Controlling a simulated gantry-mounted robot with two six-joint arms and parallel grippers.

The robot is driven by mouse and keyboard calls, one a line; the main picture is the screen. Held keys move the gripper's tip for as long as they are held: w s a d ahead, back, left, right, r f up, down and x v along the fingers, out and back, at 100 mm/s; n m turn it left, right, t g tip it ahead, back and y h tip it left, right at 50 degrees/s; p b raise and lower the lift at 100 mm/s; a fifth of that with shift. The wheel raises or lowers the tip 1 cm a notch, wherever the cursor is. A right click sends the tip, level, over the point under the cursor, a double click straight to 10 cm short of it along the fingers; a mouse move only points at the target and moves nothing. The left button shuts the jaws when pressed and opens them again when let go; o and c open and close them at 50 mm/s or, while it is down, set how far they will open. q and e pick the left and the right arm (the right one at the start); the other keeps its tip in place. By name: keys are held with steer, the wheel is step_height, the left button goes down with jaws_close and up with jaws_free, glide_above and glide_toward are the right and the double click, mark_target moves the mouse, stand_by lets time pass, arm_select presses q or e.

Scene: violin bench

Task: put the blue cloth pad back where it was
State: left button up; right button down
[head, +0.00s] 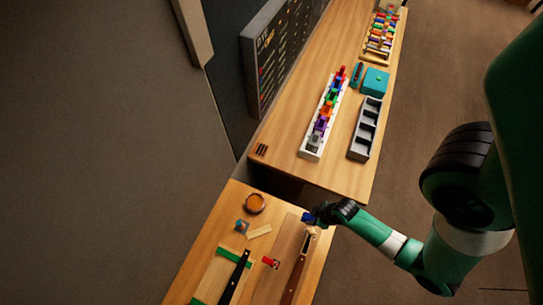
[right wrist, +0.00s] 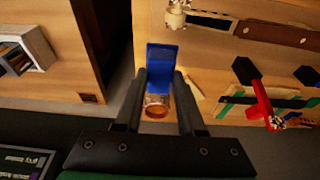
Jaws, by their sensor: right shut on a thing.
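The blue cloth pad (head: 307,217) is held at the tip of my right gripper (head: 314,218), over the far right part of the near bench. In the right wrist view the pad (right wrist: 163,57) stands out as a blue slab between the two black fingertips (right wrist: 160,76). The gripper is shut on it. The pad looks raised above the bench, but its exact height is hard to tell. My left gripper is in neither view.
The near bench holds a round amber dish (head: 255,204), a small teal-edged piece (head: 242,226), a red clamp (head: 270,262) and dark violin necks (head: 297,268). A gap separates the far bench, which holds a grey compartment tray (head: 365,128) and a white rack (head: 312,147).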

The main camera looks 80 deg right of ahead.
steer(key=w+d+f+b, duration=0.1)
steer(key=w+f, duration=0.2)
steer(key=w, duration=0.1)
steer(key=w+d+f+b, duration=0.1)
steer(key=w+f+b, duration=0.1)
steer(key=w+f, duration=0.1)
steer(key=w+d+f+b, duration=0.1)
steer(key=w+f+b, duration=0.1)
steer(key=w, duration=0.3)
steer(key=shift+w+d+f, duration=0.1)
steer(key=shift+d+f, duration=0.05)
steer(key=shift+f, duration=0.3)
steer(key=shift+w+d+f, duration=0.1)
steer(key=shift+w+f, duration=0.1)
steer(key=shift+w, duration=0.2)
steer(key=shift+s+b+x, duration=0.2)
steer(key=shift+b+x, duration=0.45)
steer(key=shift+x, duration=1.15)
steer(key=shift+f, duration=0.25)
steer(key=c, duration=0.5)
jaws_free()
steer(key=shift+r, duration=0.1)
